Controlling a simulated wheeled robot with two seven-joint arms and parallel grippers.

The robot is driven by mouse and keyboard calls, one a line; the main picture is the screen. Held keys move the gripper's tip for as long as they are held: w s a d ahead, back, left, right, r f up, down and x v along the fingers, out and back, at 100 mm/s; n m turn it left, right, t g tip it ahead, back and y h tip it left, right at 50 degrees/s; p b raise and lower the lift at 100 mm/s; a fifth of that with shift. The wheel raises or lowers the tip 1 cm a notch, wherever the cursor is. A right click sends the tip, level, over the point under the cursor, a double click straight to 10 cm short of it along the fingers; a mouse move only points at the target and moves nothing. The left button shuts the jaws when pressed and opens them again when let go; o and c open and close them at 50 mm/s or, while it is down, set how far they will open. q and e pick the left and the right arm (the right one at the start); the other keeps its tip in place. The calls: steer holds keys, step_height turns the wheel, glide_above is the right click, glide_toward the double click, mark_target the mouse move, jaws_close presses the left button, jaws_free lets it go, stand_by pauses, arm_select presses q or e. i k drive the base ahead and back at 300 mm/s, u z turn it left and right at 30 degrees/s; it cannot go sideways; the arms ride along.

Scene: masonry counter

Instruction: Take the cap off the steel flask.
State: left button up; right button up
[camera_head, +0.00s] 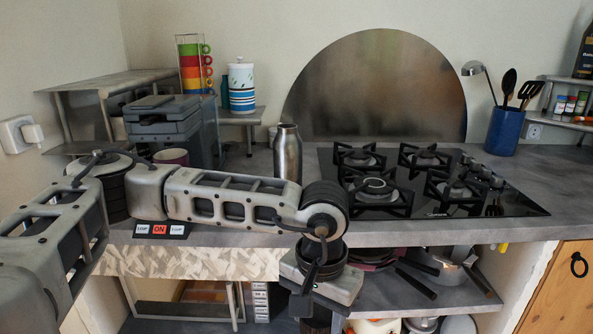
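The steel flask (287,158) stands upright on the grey counter, left of the gas hob. Its narrower top (287,129) looks darker; at this size I cannot tell the cap clearly from the neck. My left arm crosses in front of the flask's lower part and hides its base. My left gripper (320,290) hangs below the arm's wrist, in front of the counter's front edge, lower than and apart from the flask. Its fingers are seen poorly from above, so I cannot tell whether they are open. My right gripper is not in view.
A black gas hob (430,185) lies right of the flask. A grey appliance (165,128) and a mauve cup (171,157) are at the left. Pans (450,265) sit on the shelf below. The counter immediately around the flask looks clear.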

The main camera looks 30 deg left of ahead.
mark_target(287, 143)
steer(key=z, duration=0.8)
steer(key=i, duration=1.05)
steer(key=u, duration=1)
